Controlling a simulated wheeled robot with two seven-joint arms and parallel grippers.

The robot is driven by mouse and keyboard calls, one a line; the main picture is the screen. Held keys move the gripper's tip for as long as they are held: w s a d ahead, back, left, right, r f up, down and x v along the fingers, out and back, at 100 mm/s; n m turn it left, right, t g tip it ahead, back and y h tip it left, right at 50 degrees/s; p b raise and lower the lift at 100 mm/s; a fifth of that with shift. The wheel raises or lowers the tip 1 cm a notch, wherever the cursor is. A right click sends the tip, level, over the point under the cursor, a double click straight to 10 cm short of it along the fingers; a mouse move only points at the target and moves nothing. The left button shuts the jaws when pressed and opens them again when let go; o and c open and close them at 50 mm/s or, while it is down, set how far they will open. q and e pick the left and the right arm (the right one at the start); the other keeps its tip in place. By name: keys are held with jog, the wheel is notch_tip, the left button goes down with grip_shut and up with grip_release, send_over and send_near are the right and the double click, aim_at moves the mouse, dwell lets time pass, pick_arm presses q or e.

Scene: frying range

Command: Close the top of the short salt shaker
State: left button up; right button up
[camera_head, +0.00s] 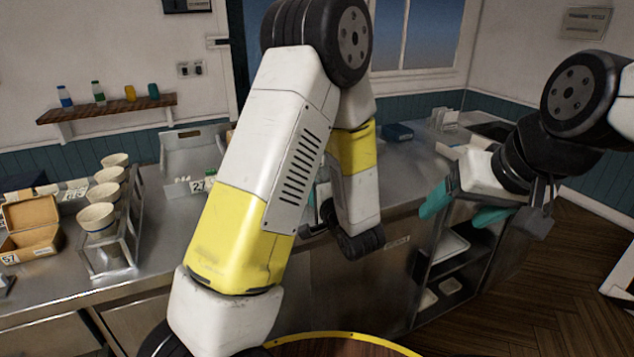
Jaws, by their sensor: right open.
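I cannot make out a short salt shaker for certain. Small containers stand on the wall shelf, among them a short yellow one (130,93) and a short teal one (153,91), too small to identify or to show whether a top is open. My right gripper (449,217) is at the right, its teal fingers spread and empty, in front of the counter's right part. My left arm crosses the middle of the view. Its gripper is mostly hidden behind the arm, with only a small teal and dark part showing near the counter's front edge.
The wooden wall shelf (107,109) is at the left. On the counter below are a metal rack (109,267) with white bowls and an open brown box (31,229). An open cabinet (450,270) with trays is below the right gripper. Wood floor lies at the right.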

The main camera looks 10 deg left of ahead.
pick_arm(q)
jog(key=v, duration=0.6)
jog(key=shift+s, duration=0.15)
jog(key=shift+d, duration=0.1)
